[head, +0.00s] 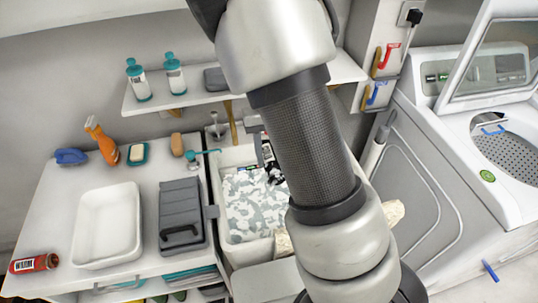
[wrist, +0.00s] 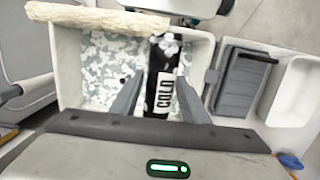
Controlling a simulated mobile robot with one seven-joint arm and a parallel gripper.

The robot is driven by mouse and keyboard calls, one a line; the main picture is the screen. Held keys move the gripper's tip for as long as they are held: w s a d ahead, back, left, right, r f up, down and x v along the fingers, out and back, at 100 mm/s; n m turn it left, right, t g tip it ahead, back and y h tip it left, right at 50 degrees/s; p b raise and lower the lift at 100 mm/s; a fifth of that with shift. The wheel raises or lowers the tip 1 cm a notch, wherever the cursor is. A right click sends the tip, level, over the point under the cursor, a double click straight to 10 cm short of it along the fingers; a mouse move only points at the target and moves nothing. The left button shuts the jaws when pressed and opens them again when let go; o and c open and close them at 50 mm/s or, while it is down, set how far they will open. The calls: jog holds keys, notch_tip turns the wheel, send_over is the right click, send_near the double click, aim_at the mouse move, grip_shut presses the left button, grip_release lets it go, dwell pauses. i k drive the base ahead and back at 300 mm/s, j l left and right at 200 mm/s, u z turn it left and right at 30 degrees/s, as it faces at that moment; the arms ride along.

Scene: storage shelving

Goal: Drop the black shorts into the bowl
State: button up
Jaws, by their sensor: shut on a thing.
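My gripper (wrist: 158,76) is shut on a black item (wrist: 153,97) with a white block lettered "COLD" and white blotches at its far end. I cannot tell for sure that this is the black shorts. The item hangs over a white basin (wrist: 207,50) with grey-and-white mottled contents. In the head view the black item (head: 273,174) shows beside my arm, which hides most of the gripper. The basin (head: 215,195) is in the middle there. A shallow white bowl-like tub (head: 107,225) stands on the counter to the left; it also shows in the wrist view (wrist: 291,92).
A grey lidded box (head: 181,205) lies between tub and basin. A cream roll (wrist: 95,18) lies across the basin's edge. An orange spray bottle (head: 103,142), sponges and a red bottle (head: 35,263) stand or lie around the tub. A shelf (head: 190,97) is above; a washer (head: 440,170) is right.

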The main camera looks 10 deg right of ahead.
aim_at(120, 225)
jog(key=k+u, duration=0.1)
jog(key=u, duration=0.4)
jog(key=k+l+u, duration=0.1)
jog(key=u, duration=0.4)
jog(key=k+u, duration=0.15)
jog(key=u, duration=0.35)
jog(key=i+j+z, duration=0.1)
jog(key=z, duration=0.6)
jog(key=i+j+z, duration=0.15)
jog(key=j+z, duration=0.15)
jog(key=i+j+z, duration=0.1)
jog(key=j+z, duration=0.2)
jog(key=j, duration=0.25)
jog(key=i+j, duration=0.1)
jog(key=j, duration=0.45)
jog(key=i+j+z, duration=0.15)
jog(key=j, duration=1)
